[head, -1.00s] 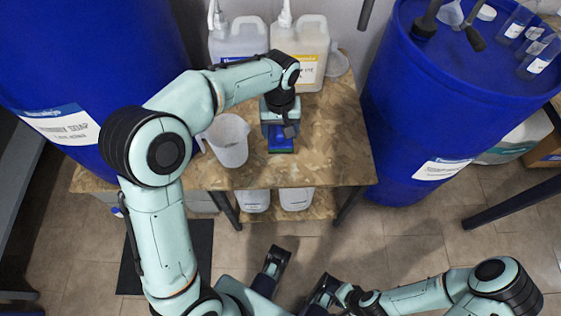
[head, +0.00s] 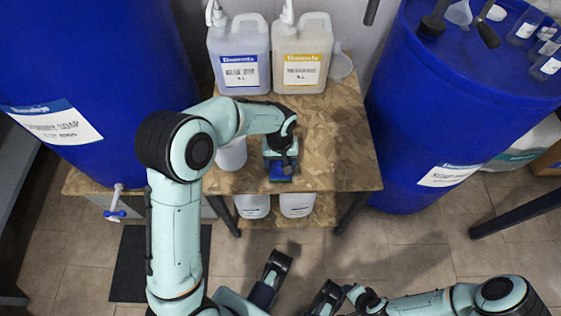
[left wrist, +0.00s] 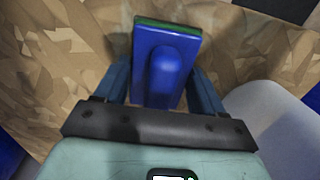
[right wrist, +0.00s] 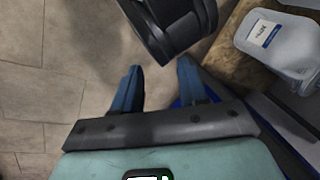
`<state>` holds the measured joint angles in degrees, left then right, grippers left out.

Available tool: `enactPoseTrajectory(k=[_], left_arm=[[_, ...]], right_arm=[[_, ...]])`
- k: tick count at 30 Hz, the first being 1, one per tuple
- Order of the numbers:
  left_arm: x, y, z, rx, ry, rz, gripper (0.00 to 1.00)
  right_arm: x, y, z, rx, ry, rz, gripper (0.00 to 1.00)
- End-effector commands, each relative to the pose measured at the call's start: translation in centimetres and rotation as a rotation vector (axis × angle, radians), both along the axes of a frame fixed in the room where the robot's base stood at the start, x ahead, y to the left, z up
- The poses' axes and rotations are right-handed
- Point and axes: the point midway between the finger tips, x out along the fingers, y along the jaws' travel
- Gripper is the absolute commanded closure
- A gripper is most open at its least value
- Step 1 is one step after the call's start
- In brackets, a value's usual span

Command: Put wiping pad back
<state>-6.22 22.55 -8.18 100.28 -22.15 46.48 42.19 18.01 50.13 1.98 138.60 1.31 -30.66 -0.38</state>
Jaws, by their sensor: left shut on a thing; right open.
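The wiping pad (head: 281,172) is a blue block with a rounded blue handle and a green underside layer. My left gripper (head: 281,162) is shut on it over the wooden table (head: 340,150), close to the table's front edge. In the left wrist view the pad (left wrist: 168,55) sits between both fingers of the left gripper (left wrist: 165,90), its green edge turned away. Whether the pad touches the table I cannot tell. My right gripper (right wrist: 153,85) is open and empty, away from the table over the floor.
Two pump jugs (head: 238,55) (head: 302,55) stand at the table's back. A white pitcher (head: 232,155) stands left of the pad, partly hidden by my arm. Large blue drums (head: 85,60) (head: 425,120) flank the table. The table's right side is clear.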

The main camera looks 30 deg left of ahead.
Motion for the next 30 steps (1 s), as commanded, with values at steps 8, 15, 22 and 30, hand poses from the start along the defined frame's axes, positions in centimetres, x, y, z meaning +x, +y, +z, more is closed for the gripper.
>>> enactPoseTrajectory(k=[8, 15, 22, 30], left_arm=[[0.0, 0.0, 0.0, 0.001, -0.001, 0.000, 0.77], [0.0, 0.0, -0.3, 0.000, 0.000, 0.000, 0.05], [0.0, 0.0, -0.2, 0.000, 0.000, 0.000, 0.05], [0.1, 0.0, 3.4, 0.000, -0.006, 0.000, 0.05]], right_arm=[[0.0, 0.0, 0.0, 0.000, -0.001, 0.000, 0.57], [0.2, -0.1, -0.1, -0.003, -0.006, -0.002, 0.57], [0.2, -0.1, -0.1, -0.002, -0.005, -0.002, 0.57], [-1.2, 0.6, 1.2, 0.016, 0.032, 0.014, 0.57]])
